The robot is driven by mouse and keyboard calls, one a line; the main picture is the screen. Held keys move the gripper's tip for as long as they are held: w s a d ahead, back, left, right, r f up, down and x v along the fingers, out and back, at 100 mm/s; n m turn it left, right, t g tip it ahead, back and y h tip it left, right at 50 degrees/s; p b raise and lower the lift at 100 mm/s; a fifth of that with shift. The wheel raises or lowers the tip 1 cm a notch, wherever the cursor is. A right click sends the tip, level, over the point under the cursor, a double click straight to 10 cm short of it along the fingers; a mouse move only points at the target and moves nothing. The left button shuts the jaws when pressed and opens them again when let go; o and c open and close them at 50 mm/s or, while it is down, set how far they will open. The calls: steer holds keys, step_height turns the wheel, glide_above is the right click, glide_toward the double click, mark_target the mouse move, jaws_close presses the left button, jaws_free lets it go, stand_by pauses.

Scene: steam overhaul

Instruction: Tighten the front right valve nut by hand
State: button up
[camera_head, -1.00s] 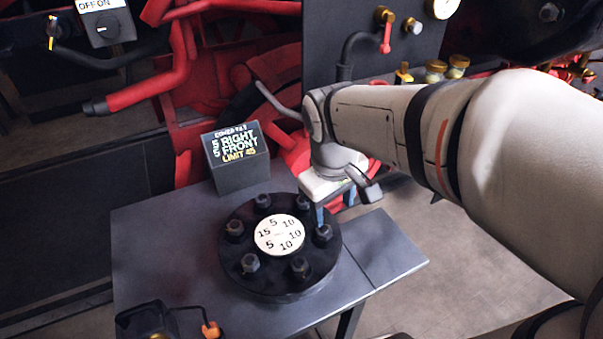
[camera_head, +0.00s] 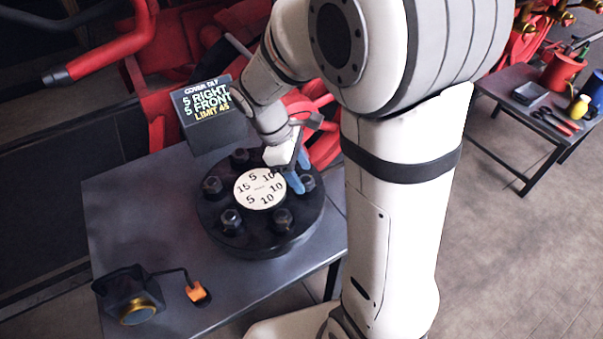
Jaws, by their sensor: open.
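A black round valve cover (camera_head: 262,243) lies on a grey table (camera_head: 120,215). A ring of dark nuts surrounds its white disc (camera_head: 259,188), which bears the numbers 5, 10 and 15. The front right nut (camera_head: 283,219) stands clear of my gripper, as do the front left nut (camera_head: 231,221) and the left nut (camera_head: 213,187). My gripper (camera_head: 298,175) is open, its blue fingers pointing down at the right nut (camera_head: 308,183), which they partly hide. I cannot tell whether they touch it. The back of the ring is partly hidden by my gripper.
A dark display box (camera_head: 207,130) behind the cover reads right 5, front 5, limit 45. A black device with a brass ring (camera_head: 137,311) and an orange clip (camera_head: 197,292) are at the table's front left. A second table (camera_head: 500,85) with tools stands at the far right.

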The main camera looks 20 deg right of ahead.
steer(key=shift+s+d+f, duration=0.15)
steer(key=shift+d+f, duration=0.1)
steer(key=shift+f, duration=0.4)
steer(key=c, duration=1)
steer(key=shift+r+m, duration=0.1)
steer(key=shift+m, duration=0.3)
steer(key=m, duration=0.2)
steer(key=m+g+y+p, duration=0.1)
steer(key=shift+w+d+m+g+p, duration=0.2)
steer(key=shift+m+g+p, duration=0.1)
steer(key=shift+m, duration=0.1)
steer(key=m+y, duration=0.1)
steer(key=m, duration=0.1)
steer(key=m+p, duration=0.1)
steer(key=m, duration=0.1)
steer(key=shift+w+d+m+g+y, duration=0.1)
steer(key=shift+m+g+y, duration=0.3)
